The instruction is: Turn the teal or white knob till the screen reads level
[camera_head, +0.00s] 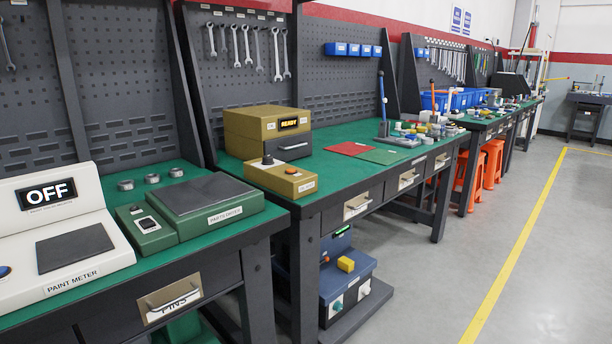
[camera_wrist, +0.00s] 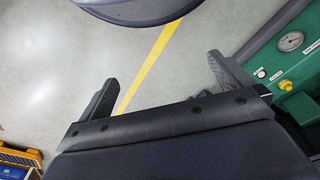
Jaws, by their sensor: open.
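A low blue unit (camera_head: 333,283) stands on a dark base under the bench. Its front carries two pale plates with small knobs: one looks teal (camera_head: 336,308), the other whitish (camera_head: 364,290); their colours are hard to tell at this size.
A paint meter (camera_head: 88,280) reads OFF at the left. A mustard box (camera_head: 262,128) reads READY on the green bench (camera_head: 340,185). Orange stools (camera_head: 494,160) stand under the far bench. The floor right of the benches is clear. A green panel with a gauge (camera_wrist: 290,41) is at the wrist view's right.

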